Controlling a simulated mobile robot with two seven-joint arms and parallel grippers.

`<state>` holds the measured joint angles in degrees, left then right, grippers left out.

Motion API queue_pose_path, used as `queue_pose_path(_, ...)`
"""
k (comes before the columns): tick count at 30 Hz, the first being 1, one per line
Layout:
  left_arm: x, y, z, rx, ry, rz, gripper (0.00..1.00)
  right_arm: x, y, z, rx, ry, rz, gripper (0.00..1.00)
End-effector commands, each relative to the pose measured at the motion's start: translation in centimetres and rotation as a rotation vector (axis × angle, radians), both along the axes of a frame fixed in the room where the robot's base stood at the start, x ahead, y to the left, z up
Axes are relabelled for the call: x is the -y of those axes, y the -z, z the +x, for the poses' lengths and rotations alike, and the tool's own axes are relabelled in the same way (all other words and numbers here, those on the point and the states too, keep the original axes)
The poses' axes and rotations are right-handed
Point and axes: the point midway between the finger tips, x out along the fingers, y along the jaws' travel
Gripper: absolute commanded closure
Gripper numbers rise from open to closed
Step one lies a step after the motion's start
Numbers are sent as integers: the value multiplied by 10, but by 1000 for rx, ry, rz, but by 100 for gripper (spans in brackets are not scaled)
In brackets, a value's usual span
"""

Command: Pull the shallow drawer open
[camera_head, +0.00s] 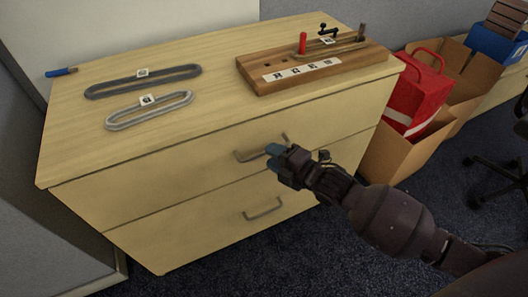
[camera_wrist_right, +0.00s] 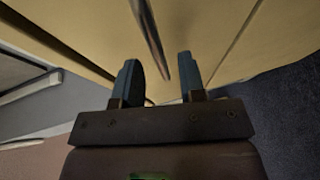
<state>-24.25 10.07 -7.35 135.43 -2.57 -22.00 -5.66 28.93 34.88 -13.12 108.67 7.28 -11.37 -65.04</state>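A pale wooden cabinet has two drawers, both flush with its front. The upper drawer (camera_head: 160,182) has a grey metal bar handle (camera_head: 248,156). The lower drawer (camera_head: 190,234) has a similar handle (camera_head: 263,209). My right gripper (camera_head: 272,156) is at the right part of the upper handle and hides some of it. In the right wrist view, the blue-tipped fingers of my right gripper (camera_wrist_right: 158,78) are apart. The handle (camera_wrist_right: 151,38) runs into the gap between them, nearer the right finger; contact cannot be told. My left gripper is not in view.
On the cabinet top are two grey oval rings (camera_head: 145,80) (camera_head: 150,110), a blue pen-like object (camera_head: 61,72) and a wooden board (camera_head: 262,85) with pegs. Cardboard boxes (camera_head: 385,155) and a red bag (camera_head: 412,95) stand right of the cabinet. Floor in front is clear.

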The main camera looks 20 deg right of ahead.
Motion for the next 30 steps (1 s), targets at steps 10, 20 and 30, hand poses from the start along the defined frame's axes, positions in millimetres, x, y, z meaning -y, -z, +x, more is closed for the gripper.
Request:
queue_pose_path(10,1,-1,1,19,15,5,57,-12,7,26,-2,0,0,63)
queue_pose_path(20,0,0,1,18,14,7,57,-13,5,28,0,0,0,63)
queue_pose_path(30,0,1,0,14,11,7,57,-13,5,28,0,0,0,100)
